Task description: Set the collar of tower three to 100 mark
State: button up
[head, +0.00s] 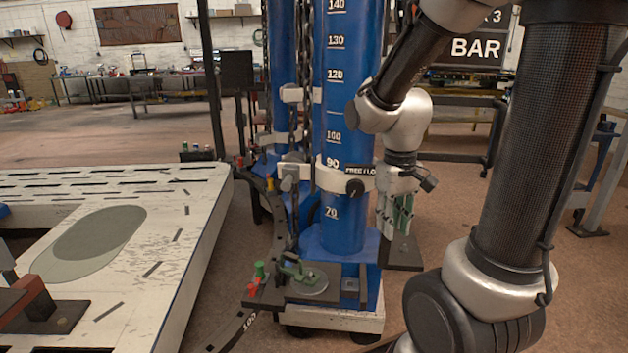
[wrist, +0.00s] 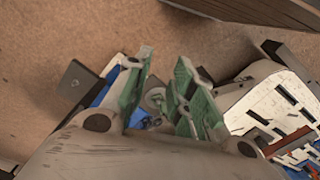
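The front blue tower (head: 345,110) stands upright, with white marks including 70, 90, 100, 120, 130 and 140. Its number is not readable in the head view. A white collar (head: 330,181) rings it around and just below the 90 mark, below 100. On the collar are a black knob (head: 355,187) and a label that reads "FREE" and a partly hidden word. My gripper (head: 399,222) points down, right of the tower and collar. In the wrist view, its green fingers (wrist: 163,68) are apart, with nothing seen held between them.
A second blue tower (head: 282,60) stands behind, left of the front one. Chains (head: 293,100) hang beside the front tower. A pale slotted bench (head: 190,195) fills the left. A base plate with a green clamp (head: 297,270) is at the tower's foot. Open floor (head: 120,137) lies behind the bench.

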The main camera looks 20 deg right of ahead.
jog(key=w+f+t, duration=0.3)
jog(key=w+f, duration=1.4)
jog(key=f, duration=0.2)
jog(key=n+t+y, duration=0.1)
jog(key=t+y, duration=0.1)
jog(key=t, duration=1.3)
send_near(314, 179)
jog(key=w, duration=0.8)
jog(key=w+a, duration=0.1)
jog(key=w, duration=0.2)
jog(key=shift+a+f, duration=0.1)
jog(key=shift+f, duration=0.15)
grip_shut()
